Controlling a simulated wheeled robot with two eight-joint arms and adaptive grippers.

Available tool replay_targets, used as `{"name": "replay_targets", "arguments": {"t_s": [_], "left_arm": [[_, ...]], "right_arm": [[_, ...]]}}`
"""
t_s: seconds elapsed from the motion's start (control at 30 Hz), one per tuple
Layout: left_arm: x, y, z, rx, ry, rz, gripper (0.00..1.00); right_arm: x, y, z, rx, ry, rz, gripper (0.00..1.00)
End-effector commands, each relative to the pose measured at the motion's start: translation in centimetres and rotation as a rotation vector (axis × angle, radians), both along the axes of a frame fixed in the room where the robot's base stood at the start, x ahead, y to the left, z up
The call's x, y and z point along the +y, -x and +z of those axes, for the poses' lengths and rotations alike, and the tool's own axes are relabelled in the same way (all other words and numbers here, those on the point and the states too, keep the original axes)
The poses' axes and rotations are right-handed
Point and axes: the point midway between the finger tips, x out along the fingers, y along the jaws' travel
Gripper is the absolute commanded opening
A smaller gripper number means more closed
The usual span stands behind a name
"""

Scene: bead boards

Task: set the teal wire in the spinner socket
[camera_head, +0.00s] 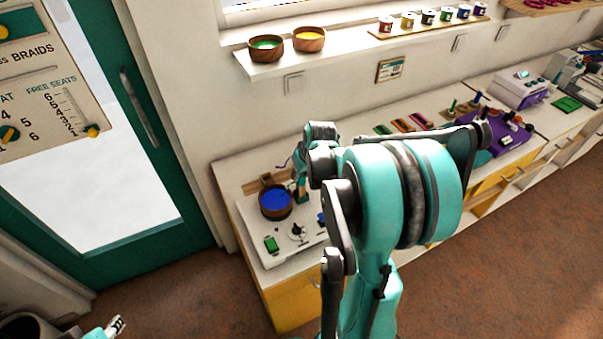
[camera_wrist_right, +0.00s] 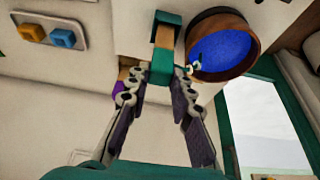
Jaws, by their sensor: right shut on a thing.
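The spinner is a white machine (camera_head: 250,226) at the left end of the counter, with a brown bowl of blue beads (camera_head: 275,200); the bowl also shows at the upper right in the wrist view (camera_wrist_right: 222,50). My right gripper (camera_wrist_right: 160,80) is shut on a teal and wood-coloured piece (camera_wrist_right: 162,45), which I take to be the teal wire's holder. It is beside the bowl; in the head view the held piece (camera_head: 302,190) is just right of it.
The spinner's front has a green button (camera_head: 271,244) and a black knob (camera_head: 297,232). A purple machine (camera_head: 508,137) stands farther right on the counter. Two bead bowls (camera_head: 266,47) (camera_head: 309,39) sit on the shelf above. My right arm hides the middle counter.

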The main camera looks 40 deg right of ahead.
Motion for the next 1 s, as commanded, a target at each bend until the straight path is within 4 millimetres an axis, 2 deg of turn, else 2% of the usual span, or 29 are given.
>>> {"name": "replay_targets", "arguments": {"t_s": [0.2,0.23,0.3,0.67,1.0], "left_arm": [[0.0,0.0,0.0,0.0,0.0,0.0,0.4],[0.0,0.0,0.0,0.0,0.0,0.0,0.4],[0.0,0.0,0.0,0.0,0.0,0.0,0.4],[0.0,0.0,0.2,0.0,0.0,0.0,0.4],[0.0,0.0,2.9,0.0,0.0,0.0,0.4]], "right_arm": [[0.0,0.0,0.0,0.0,0.0,0.0,0.0],[0.0,0.0,0.0,0.0,0.0,0.0,0.27],[0.0,0.0,0.0,0.0,0.0,0.0,0.46],[0.0,0.0,0.2,0.0,0.0,0.0,0.46],[0.0,0.0,3.6,0.0,0.0,0.0,0.46]]}}
